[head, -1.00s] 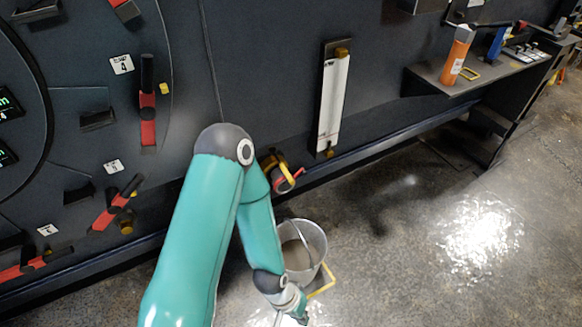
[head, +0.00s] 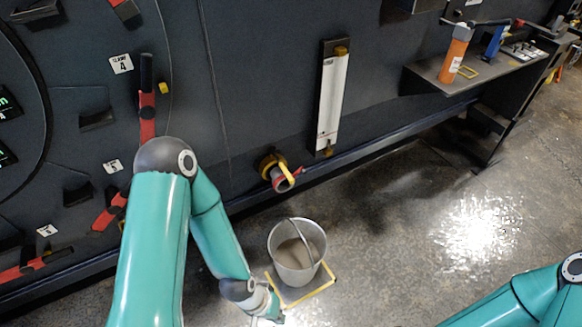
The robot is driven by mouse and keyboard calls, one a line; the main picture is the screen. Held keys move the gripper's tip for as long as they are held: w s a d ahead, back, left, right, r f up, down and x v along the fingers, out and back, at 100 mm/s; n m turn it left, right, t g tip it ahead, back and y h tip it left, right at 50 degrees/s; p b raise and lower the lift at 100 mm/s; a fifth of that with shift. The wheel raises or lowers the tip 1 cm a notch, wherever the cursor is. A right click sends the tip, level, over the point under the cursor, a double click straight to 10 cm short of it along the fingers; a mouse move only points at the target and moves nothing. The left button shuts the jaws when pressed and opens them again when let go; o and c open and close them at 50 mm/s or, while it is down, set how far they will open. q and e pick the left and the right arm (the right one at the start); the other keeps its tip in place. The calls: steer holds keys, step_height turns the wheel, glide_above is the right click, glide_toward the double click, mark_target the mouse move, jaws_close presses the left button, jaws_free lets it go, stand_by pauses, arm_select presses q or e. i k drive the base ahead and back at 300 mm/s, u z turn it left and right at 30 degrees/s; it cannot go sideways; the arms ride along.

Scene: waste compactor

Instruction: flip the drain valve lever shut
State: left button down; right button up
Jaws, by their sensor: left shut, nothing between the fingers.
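The drain valve (head: 277,178) sticks out low on the dark machine wall, with a brass-yellow base and a red part at its outer end. A short yellow lever (head: 287,172) lies over it; I cannot tell its exact setting. My left arm comes down in front of the wall, left of the valve. My left gripper (head: 274,310) is small and partly hidden at the bottom of the view, shut and empty, well below the valve and apart from it. Part of my right arm shows at the lower right; its gripper is out of view.
A grey metal bucket (head: 273,240) holding murky liquid stands below the valve, inside a yellow floor outline (head: 309,296). Red-handled clamps (head: 147,115) line the wall at left. A shelf (head: 425,79) with an orange bottle (head: 455,52) juts out at right. The floor at right is open.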

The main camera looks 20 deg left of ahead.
mark_target(282, 166)
steer(key=z, duration=0.05)
steer(key=i, duration=1)
steer(key=u, duration=0.05)
